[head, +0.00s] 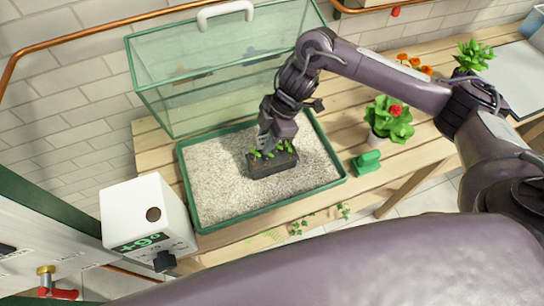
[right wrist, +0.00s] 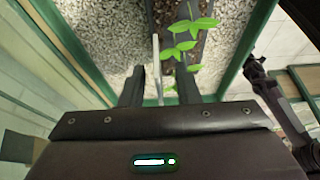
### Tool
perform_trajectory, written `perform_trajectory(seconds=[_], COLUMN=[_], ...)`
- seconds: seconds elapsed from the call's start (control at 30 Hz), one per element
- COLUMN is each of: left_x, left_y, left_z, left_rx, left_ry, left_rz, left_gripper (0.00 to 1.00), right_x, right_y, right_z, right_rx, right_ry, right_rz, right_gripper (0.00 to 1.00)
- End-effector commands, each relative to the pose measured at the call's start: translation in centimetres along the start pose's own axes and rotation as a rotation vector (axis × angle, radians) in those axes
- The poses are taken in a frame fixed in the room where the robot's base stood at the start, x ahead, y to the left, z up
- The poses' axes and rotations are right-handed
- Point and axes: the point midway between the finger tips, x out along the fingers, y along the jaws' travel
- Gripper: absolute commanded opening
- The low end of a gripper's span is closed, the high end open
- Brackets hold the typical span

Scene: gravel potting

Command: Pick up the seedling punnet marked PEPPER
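A dark rectangular seedling punnet (head: 275,167) with small green seedlings sits on the gravel in a green-rimmed tray (head: 208,222). In the right wrist view the punnet (right wrist: 205,50) shows soil, leaves and a thin pale label (right wrist: 157,65) seen edge-on; no PEPPER marking is readable. My right gripper (head: 266,146) points down at the punnet's left part. In the right wrist view its two fingers (right wrist: 158,88) are apart, with the label between them and gaps visible; I cannot tell whether either touches the punnet. My left gripper is not in view.
A clear green-framed case (head: 225,65) stands behind the tray. A white box with a green display (head: 148,213) stands at left. A potted red-flowered plant (head: 388,122) and a green object (head: 366,162) stand right of the tray on the slatted bench (head: 345,125).

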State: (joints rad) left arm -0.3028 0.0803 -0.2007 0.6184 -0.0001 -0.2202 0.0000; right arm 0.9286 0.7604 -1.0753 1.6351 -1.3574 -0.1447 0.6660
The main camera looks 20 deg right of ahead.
Motion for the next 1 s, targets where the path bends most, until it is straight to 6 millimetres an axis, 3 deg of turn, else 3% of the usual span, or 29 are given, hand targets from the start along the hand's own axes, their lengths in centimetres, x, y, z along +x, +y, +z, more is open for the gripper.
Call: perform_trajectory(seconds=[0.2,0.43,1.0], left_x=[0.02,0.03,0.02], left_y=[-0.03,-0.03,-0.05], left_z=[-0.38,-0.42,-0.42], left_rx=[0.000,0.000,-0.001], left_ry=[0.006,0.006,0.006], left_rz=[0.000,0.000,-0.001], left_gripper=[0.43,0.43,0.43], right_x=[0.08,0.05,0.01], right_y=[0.02,0.02,0.05], right_z=[0.01,0.00,-0.02], right_rx=[-0.001,-0.001,-0.001], right_ry=[0.000,0.000,0.000], right_rz=[0.001,0.001,0.002], right_gripper=[0.28,0.00,0.00])
